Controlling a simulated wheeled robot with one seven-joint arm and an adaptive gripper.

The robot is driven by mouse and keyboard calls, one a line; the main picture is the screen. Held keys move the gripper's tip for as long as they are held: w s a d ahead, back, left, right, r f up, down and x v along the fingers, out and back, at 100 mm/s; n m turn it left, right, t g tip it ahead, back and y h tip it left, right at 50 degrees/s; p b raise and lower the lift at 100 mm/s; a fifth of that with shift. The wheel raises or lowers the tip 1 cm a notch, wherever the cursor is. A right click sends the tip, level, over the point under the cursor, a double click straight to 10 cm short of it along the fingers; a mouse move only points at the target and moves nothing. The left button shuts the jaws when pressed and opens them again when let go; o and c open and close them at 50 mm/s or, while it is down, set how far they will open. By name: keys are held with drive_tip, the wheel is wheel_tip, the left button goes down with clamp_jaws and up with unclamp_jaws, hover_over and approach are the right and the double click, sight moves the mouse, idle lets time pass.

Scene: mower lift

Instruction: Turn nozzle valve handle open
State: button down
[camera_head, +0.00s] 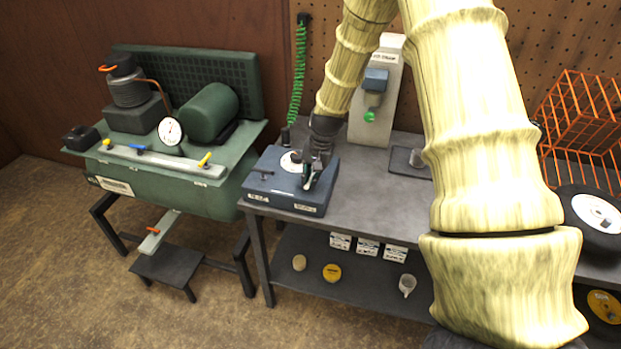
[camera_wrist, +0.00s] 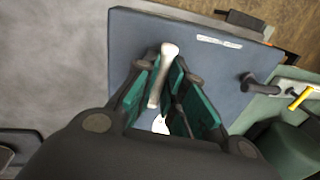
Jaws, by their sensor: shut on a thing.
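A blue-grey box (camera_head: 318,198) with a round white dial (camera_head: 290,162) sits on the left end of the grey workbench. My gripper (camera_head: 309,178) reaches down onto the box's top. In the wrist view, a pale lever (camera_wrist: 166,62), which looks like the nozzle valve handle, stands between the green-padded fingers of my gripper (camera_wrist: 165,85). The fingers are shut on it. Part of a white dial (camera_wrist: 161,125) shows below it between the fingers. The lever's base is hidden in both views.
A black T-shaped handle (camera_head: 262,172) stands at the box's left side. The green compressor (camera_head: 160,190) with a yellow lever (camera_head: 204,158) is close on the left. A tall grey dispenser (camera_head: 386,100) stands behind on the bench.

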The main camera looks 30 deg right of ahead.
drive_tip(key=shift+s+n, duration=0.1)
drive_tip(key=shift+n, duration=0.4)
drive_tip(key=c, duration=1.5)
unclamp_jaws()
drive_tip(key=shift+d+r, duration=0.1)
drive_tip(key=shift+r, duration=0.55)
drive_tip(key=r, duration=0.3)
drive_tip(key=s+d+r, duration=0.1)
drive_tip(key=r, duration=0.6)
drive_tip(key=shift+s+d+r, duration=0.2)
drive_tip(key=shift+s+d, duration=0.05)
drive_tip(key=shift+s, duration=0.1)
